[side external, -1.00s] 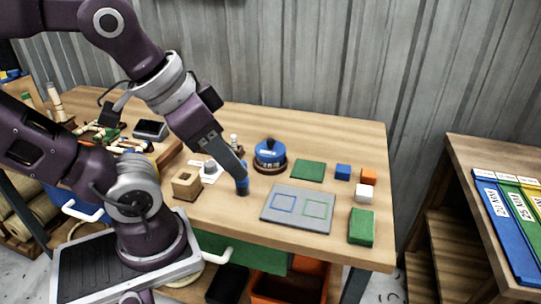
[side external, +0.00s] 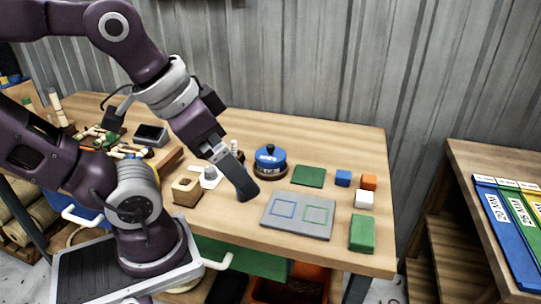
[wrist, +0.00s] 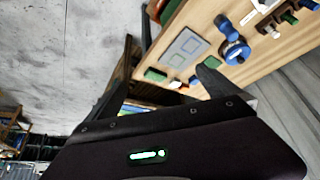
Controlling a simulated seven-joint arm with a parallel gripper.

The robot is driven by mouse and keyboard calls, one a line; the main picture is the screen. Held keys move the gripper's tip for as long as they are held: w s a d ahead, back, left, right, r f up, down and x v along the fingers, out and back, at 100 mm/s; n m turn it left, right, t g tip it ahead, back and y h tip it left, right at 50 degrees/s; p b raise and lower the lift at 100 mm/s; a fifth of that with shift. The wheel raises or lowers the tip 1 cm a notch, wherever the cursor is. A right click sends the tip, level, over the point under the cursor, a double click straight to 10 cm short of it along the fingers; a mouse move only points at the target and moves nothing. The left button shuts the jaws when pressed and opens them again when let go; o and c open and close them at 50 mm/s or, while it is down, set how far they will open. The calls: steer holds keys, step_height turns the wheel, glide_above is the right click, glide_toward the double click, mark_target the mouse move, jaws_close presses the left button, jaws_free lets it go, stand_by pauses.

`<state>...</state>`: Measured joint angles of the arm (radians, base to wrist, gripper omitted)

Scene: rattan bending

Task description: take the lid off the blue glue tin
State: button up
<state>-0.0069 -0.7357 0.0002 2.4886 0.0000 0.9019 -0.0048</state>
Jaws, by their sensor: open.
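The blue glue tin (side external: 270,162) stands upright on the bench in a dark round base. Its blue lid, topped by a dark knob, sits on it. The tin also shows in the wrist view (wrist: 236,52), beyond the right-hand finger. My gripper (side external: 247,192) is open and empty, in front of the tin and to its left in the side view, apart from it. Only one finger shows clearly there; the wrist view shows both fingers of the gripper (wrist: 168,58) spread wide.
A grey board (side external: 298,215) with two outlined squares lies in front of the tin. A wooden block with a hole (side external: 186,191) stands left.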

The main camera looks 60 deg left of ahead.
steer(key=w+a+r+n+g, duration=0.1)
steer(key=w+a+r+n, duration=0.15)
steer(key=w, duration=0.55)
steer(key=n+g, duration=0.4)
steer(key=n, duration=0.6)
glide_above(271, 146)
steer(key=f, duration=1.5)
steer(key=shift+d+f, duration=0.25)
steer(key=shift+d, duration=0.1)
steer(key=shift+g, duration=0.3)
steer(key=f, duration=0.7)
steer(key=shift+s+a+f, duration=0.1)
steer(key=shift+a+f, duration=0.3)
steer(key=shift+f, duration=0.2)
steer(key=c, duration=1.1)
